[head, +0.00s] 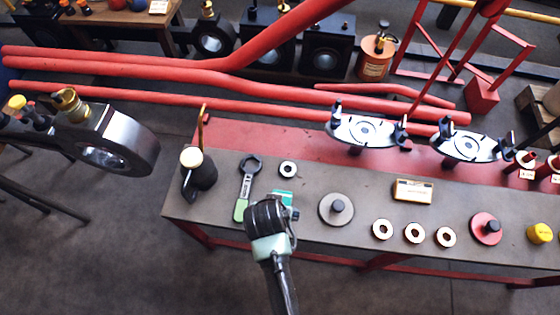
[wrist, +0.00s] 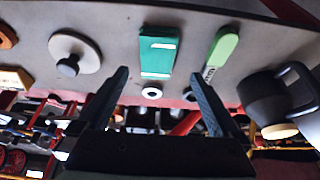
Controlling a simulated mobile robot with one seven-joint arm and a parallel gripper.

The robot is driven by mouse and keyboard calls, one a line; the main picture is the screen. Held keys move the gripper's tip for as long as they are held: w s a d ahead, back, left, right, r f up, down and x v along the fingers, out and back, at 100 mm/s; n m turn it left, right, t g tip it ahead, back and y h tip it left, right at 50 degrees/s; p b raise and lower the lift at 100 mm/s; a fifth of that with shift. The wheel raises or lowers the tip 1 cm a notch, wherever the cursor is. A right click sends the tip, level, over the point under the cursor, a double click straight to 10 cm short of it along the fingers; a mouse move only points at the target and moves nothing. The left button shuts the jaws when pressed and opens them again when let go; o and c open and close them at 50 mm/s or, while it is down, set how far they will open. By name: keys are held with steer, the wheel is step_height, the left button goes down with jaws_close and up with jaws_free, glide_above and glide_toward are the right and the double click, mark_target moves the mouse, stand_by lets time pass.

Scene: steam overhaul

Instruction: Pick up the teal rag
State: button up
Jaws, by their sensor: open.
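The teal rag (head: 282,197) lies on the grey bench top, partly hidden behind my gripper (head: 270,216) in the head view. In the wrist view the rag (wrist: 157,57) is a flat teal rectangle with a pale strip and a small pale mark. My gripper (wrist: 160,76) is open and empty, its two fingers apart on either side of the rag's direction. The rag appears beyond the fingertips, and I see no contact. The exact height of the gripper above the bench is hard to tell.
Close by are a green-handled wrench (head: 246,185), a small ring (head: 288,169), a grey knobbed disc (head: 337,209) and a dark can with a pale top (head: 198,172). Several rings and a red disc (head: 486,228) lie farther right. Red pipes (head: 200,95) run behind the bench.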

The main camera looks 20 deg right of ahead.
mark_target(287, 195)
steer(key=shift+d+b+x, duration=0.15)
steer(key=shift+b+x, duration=0.25)
steer(key=shift+x, duration=1.2)
steer(key=shift+d+b+x, duration=0.15)
steer(key=shift+b+x, duration=0.2)
steer(key=shift+x, duration=1.3)
steer(key=shift+f, duration=0.2)
steer(key=c, duration=1.3)
